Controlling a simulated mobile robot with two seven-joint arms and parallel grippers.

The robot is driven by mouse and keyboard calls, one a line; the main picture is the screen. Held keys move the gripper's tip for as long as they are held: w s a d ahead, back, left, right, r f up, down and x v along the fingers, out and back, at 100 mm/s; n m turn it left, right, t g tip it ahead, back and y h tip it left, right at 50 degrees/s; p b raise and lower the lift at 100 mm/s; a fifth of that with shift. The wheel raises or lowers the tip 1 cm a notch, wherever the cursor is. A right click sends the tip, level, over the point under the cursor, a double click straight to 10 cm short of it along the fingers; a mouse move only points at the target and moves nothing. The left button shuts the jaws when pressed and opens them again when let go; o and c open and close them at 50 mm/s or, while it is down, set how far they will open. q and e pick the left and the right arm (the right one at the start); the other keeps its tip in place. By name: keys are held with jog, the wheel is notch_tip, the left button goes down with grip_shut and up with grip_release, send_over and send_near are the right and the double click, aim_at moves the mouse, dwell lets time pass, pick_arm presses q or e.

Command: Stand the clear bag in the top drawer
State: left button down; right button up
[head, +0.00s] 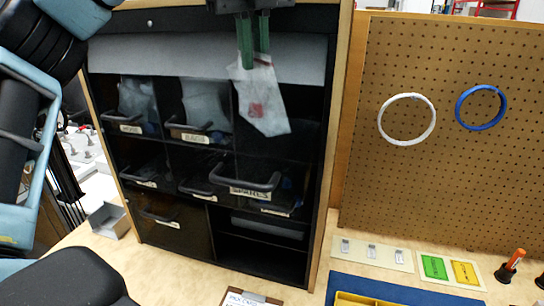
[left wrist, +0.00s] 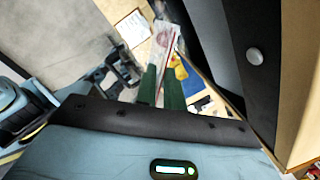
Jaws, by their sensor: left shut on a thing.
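The clear bag (head: 262,100), whitish with a red mark, hangs tilted from my left gripper (head: 253,45). The gripper's green fingers are shut on its upper end, in front of the cabinet's upper right compartment. In the left wrist view the bag (left wrist: 164,45) shows between the green fingers (left wrist: 161,88). A dark drawer with a large handle and pale label (head: 250,193) appears pulled out, below the bag's lower end. The bag seems to be above it; contact cannot be told. The drawer's inside is dark. My right gripper is not in view.
The black cabinet (head: 165,212) holds several labelled drawers with handles. A pegboard (head: 450,140) on the right carries a white ring (head: 381,121) and a blue ring (head: 459,105). Green and yellow cards lie on the table, beside a blue mat (head: 345,283).

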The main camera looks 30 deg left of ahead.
aim_at(254, 97)
pick_arm(q)
jog(key=shift+f, duration=4.95)
jog(key=c, duration=1.5)
grip_release()
notch_tip(254, 97, up, 12)
jog(key=s, duration=0.1)
jog(key=shift+s+d, duration=0.35)
